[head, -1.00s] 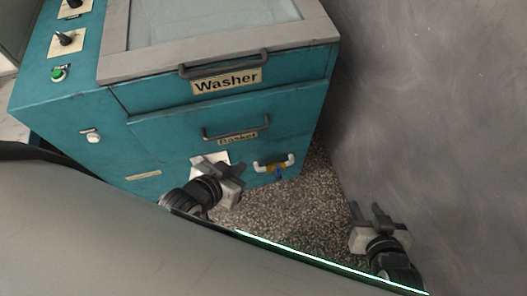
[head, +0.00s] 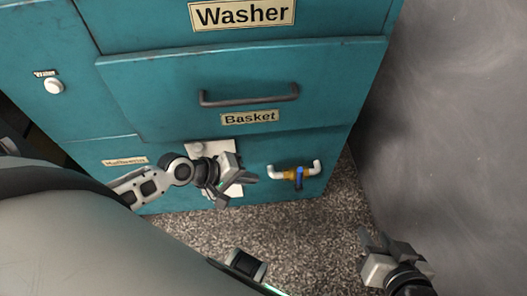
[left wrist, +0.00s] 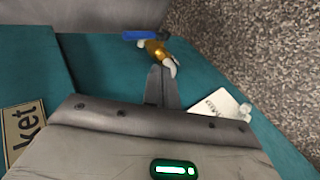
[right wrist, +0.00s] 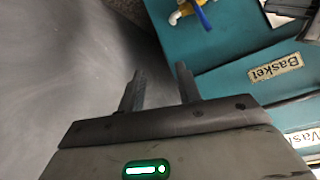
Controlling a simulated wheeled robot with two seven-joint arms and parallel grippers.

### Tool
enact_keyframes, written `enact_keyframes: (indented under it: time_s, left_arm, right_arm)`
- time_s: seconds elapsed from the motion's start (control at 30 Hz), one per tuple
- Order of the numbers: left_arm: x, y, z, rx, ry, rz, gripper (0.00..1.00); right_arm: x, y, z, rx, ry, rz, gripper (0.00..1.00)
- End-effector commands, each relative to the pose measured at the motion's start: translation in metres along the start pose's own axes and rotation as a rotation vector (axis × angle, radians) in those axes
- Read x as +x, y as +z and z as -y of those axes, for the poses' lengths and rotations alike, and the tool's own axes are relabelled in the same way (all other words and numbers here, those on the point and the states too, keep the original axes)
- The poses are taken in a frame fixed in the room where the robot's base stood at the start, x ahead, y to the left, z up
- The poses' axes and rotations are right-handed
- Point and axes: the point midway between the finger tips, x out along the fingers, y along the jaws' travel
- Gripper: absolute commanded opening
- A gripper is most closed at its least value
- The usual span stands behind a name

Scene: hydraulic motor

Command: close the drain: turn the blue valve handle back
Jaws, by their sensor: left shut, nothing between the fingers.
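The blue valve handle (head: 299,178) hangs down from a brass valve (head: 290,174) on a white pipe, low on the teal washer front. The handle also shows in the left wrist view (left wrist: 143,35) and at the top of the right wrist view (right wrist: 202,16). My left gripper (head: 246,180) is shut and empty, left of the valve and apart from the handle in the head view. In the left wrist view its fingertips (left wrist: 160,70) point toward the pipe end. My right gripper (head: 376,241) is open and empty, lower right of the valve, near the grey wall.
The basket drawer with its handle (head: 249,97) is above the valve. A white panel with a knob (head: 197,149) is behind my left gripper. The speckled floor (head: 310,224) below the valve is clear. A grey wall (head: 450,130) stands at the right.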

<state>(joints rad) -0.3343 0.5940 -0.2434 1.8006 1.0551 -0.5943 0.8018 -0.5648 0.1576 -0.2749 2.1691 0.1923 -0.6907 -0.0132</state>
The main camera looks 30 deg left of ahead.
Motion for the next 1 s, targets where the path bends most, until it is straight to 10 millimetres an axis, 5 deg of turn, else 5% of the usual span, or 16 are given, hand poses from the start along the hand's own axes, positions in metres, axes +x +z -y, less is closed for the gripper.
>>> enact_keyframes:
  time_s: [0.43,0.7,1.0]
  left_arm:
    - [0.094,0.000,-0.002,0.003,0.005,-0.001,0.00]
    - [0.112,0.002,-0.027,0.005,0.001,-0.002,0.00]
    - [0.114,0.002,-0.030,0.004,0.000,-0.002,0.00]
  right_arm:
    - [0.005,-0.009,0.008,-0.017,-0.037,-0.123,0.34]
    - [0.003,-0.013,0.010,-0.018,-0.042,-0.144,0.34]
    - [0.002,-0.014,0.011,-0.019,-0.043,-0.148,0.34]
